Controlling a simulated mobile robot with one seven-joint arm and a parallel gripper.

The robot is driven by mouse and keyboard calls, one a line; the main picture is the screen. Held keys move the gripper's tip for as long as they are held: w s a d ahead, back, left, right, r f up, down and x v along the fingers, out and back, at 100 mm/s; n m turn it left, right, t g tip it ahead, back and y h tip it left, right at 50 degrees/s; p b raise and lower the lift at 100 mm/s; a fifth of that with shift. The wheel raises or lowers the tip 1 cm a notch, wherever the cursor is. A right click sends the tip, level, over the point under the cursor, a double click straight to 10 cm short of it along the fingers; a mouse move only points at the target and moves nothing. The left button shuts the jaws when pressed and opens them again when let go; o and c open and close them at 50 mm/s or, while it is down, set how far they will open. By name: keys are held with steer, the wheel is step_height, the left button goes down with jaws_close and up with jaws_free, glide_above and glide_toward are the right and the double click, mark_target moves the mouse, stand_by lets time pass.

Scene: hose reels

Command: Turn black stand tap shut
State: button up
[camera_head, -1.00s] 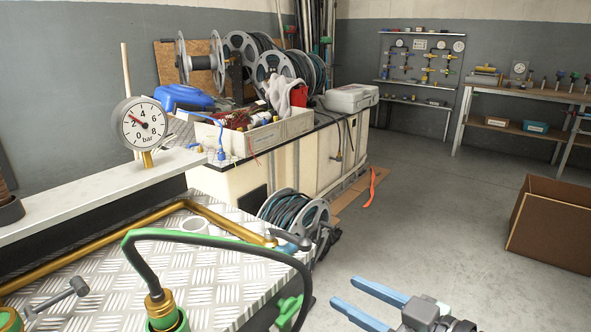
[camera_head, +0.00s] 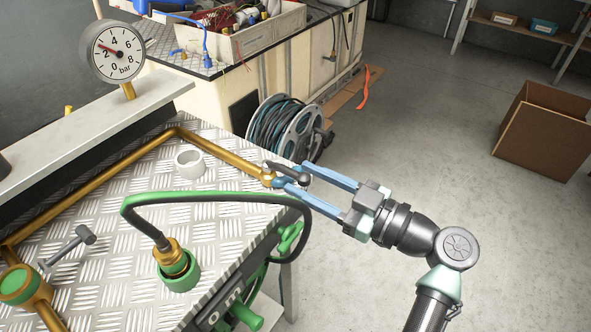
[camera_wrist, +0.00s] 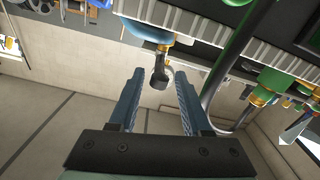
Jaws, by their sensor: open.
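The black tap handle (camera_head: 299,176) sits at the right end of the brass pipe (camera_head: 225,157), at the edge of the chequered metal bench top. My gripper (camera_head: 290,173) is open, with its blue fingers reaching in from the right to either side of the handle. In the wrist view the dark handle (camera_wrist: 160,76) hangs between the tips of my gripper (camera_wrist: 160,88). A gap shows beside it there, and I cannot tell whether either finger touches it. The fingertips partly hide the tap's body in the head view.
A black and green hose (camera_head: 215,197) arches over the bench just left of and below my fingers. A hose reel (camera_head: 285,128) stands on the floor behind the tap. A pressure gauge (camera_head: 114,51) reads about 2 bar. Open floor lies right, with a cardboard box (camera_head: 545,130).

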mark_target(285, 172)
steer(key=shift+x, duration=1.45)
jaws_close()
stand_by(0.3)
